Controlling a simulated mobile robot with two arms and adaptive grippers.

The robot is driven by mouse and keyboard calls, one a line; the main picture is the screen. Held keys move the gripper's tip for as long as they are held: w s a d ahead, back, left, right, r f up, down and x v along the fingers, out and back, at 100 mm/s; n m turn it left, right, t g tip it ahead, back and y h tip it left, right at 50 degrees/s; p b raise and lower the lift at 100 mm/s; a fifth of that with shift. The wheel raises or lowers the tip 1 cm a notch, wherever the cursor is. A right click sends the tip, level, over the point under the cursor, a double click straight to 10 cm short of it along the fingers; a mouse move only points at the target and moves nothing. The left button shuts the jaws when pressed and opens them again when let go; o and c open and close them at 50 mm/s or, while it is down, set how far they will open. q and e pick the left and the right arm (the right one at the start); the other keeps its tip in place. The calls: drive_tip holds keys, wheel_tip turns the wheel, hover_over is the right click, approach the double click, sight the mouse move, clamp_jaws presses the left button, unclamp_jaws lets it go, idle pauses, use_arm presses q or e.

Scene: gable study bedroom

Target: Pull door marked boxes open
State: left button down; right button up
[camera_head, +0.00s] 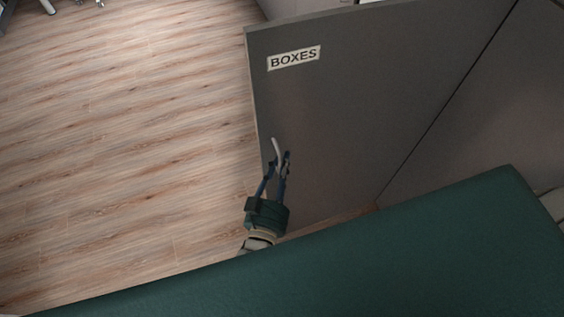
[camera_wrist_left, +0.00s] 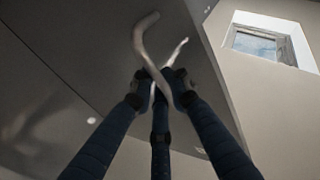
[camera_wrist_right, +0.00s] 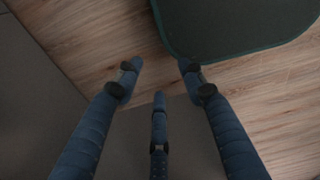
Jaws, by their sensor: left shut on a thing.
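The grey door marked BOXES (camera_head: 345,110) fills the middle of the head view, with its white label (camera_head: 293,58) near the top left corner. Its left edge stands out over the wooden floor. A pale curved handle (camera_head: 277,150) is near that edge. My left gripper (camera_head: 278,166) is shut on the handle. In the left wrist view the handle (camera_wrist_left: 146,42) passes between the fingertips (camera_wrist_left: 163,88), against the dark door panel. My right gripper (camera_wrist_right: 160,72) is not seen in the head view; in its own wrist view the fingers are apart and empty.
A second grey panel (camera_head: 490,120) adjoins the door on the right, beyond a dark seam. Clear wooden floor (camera_head: 120,150) spreads to the left. A chair base (camera_head: 48,6) shows at the far top left. A window (camera_wrist_left: 258,43) shows in the left wrist view.

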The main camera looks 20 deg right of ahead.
use_arm(q)
drive_tip(key=c, duration=1.9)
unclamp_jaws()
drive_tip(key=shift+a, duration=0.1)
drive_tip(key=shift+o, duration=0.7)
use_arm(e)
drive_tip(key=shift+d, duration=0.3)
use_arm(q)
drive_tip(key=shift+s, duration=0.1)
drive_tip(key=v, duration=1.2)
use_arm(e)
drive_tip(key=shift+s+d, duration=0.1)
drive_tip(key=shift+s, duration=0.1)
use_arm(q)
drive_tip(key=shift+f, duration=0.1)
